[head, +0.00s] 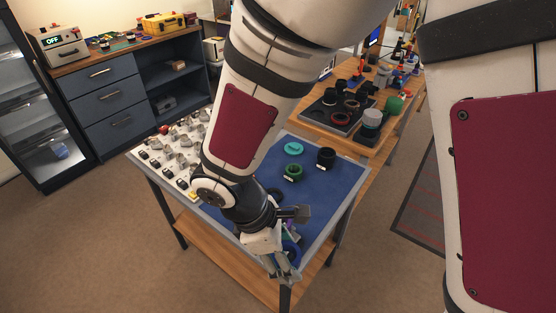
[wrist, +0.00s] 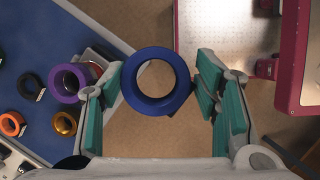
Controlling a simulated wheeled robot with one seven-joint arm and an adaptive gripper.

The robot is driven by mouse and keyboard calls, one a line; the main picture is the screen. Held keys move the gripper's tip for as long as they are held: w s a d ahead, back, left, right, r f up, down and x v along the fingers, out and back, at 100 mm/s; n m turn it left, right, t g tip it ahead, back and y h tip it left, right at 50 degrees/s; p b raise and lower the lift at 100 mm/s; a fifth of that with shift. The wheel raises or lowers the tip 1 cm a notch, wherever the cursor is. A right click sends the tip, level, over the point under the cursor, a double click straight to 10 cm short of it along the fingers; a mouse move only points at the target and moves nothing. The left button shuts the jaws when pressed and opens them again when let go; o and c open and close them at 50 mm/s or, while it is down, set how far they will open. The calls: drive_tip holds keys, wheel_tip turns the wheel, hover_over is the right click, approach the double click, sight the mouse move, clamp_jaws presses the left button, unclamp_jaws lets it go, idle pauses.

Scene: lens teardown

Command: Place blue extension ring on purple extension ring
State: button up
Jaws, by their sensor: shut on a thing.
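My gripper (wrist: 158,82) is shut on the blue extension ring (wrist: 134,102), which sits between the teal-padded fingers. In the wrist view, the brown floor shows through the ring's opening, and the ring is just past the table's grey edge. The purple extension ring (wrist: 55,84) lies on the blue mat to the left of my gripper, apart from the blue ring. A dark part lies beside it. In the head view, my gripper (head: 280,262) is at the table's near right corner, with the blue ring (head: 294,248) partly hidden behind it.
On the blue mat (head: 325,197) are an orange ring (wrist: 12,123), a gold ring (wrist: 65,123), a black ring (wrist: 30,85), a teal disc (head: 293,148), a green ring (head: 292,171) and a black cylinder (head: 326,157). Small parts fill the table's left side. A wooden bench (head: 345,143) stands behind.

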hover_over(285, 221)
drive_tip(key=a, duration=0.1)
drive_tip(key=shift+s+a+f+p, duration=0.2)
drive_tip(key=shift+s+f+p, duration=0.15)
drive_tip(key=shift+f, duration=0.25)
drive_tip(key=shift+w+f+p, duration=0.15)
drive_tip(key=shift+w+f, duration=0.05)
drive_tip(key=shift+f, duration=0.7)
drive_tip(key=shift+w+f+p, duration=0.15)
drive_tip(key=shift+f, duration=0.7)
drive_tip(key=shift+f, duration=0.2)
drive_tip(key=o, duration=1.2)
